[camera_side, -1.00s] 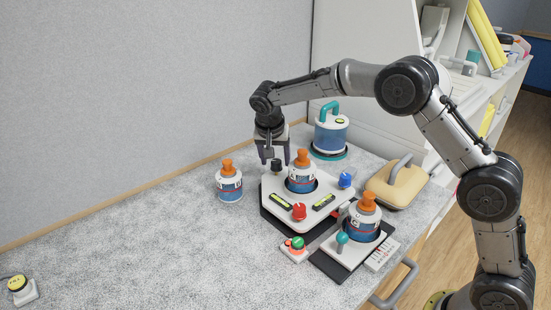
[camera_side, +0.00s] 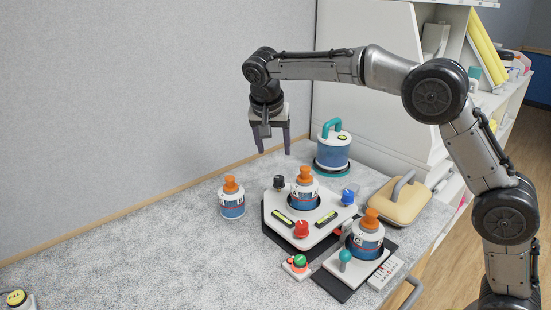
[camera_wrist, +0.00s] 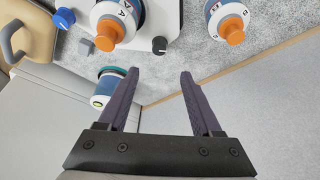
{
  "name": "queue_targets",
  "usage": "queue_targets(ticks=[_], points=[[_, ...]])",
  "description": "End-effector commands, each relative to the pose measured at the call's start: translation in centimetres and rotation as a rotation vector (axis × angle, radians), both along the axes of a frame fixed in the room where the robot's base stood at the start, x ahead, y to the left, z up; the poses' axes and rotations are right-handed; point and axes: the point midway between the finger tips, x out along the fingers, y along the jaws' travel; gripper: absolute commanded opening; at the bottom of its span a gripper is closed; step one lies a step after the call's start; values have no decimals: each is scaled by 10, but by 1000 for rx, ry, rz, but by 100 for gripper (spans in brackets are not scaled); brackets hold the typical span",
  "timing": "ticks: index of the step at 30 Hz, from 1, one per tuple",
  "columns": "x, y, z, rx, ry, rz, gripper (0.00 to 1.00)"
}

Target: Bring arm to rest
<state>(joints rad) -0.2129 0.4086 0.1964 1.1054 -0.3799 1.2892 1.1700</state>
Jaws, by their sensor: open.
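My gripper (camera_side: 273,147) is open and empty, held in the air above the back of the table, behind the white hexagonal panel (camera_side: 284,229). In the wrist view its two fingers (camera_wrist: 158,75) stand apart with nothing between them. A blue and white bottle with an orange cap (camera_side: 303,191) sits in the panel's middle. A second such bottle (camera_side: 232,203) stands on the table left of the panel. A third (camera_side: 366,238) stands on a small plate at the right front. The panel carries a black knob (camera_side: 279,182), a red knob (camera_side: 301,229) and a blue knob (camera_side: 348,197).
A blue canister with a teal handle (camera_side: 333,149) stands behind the panel, near my gripper. A tan case (camera_side: 399,203) lies at the right. A small box with a green button (camera_side: 299,262) is in front. A yellow button (camera_side: 16,298) is at far left.

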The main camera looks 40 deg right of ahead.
Motion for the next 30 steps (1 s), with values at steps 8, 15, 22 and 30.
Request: queue_targets(ticks=[8,15,22,30], points=[[-4,5,14,0,2,1,66],[-4,5,14,0,1,0,66],[-22,-17,68,21,-93,-34,66],[-130,-52,127,77,-173,-8,66]])
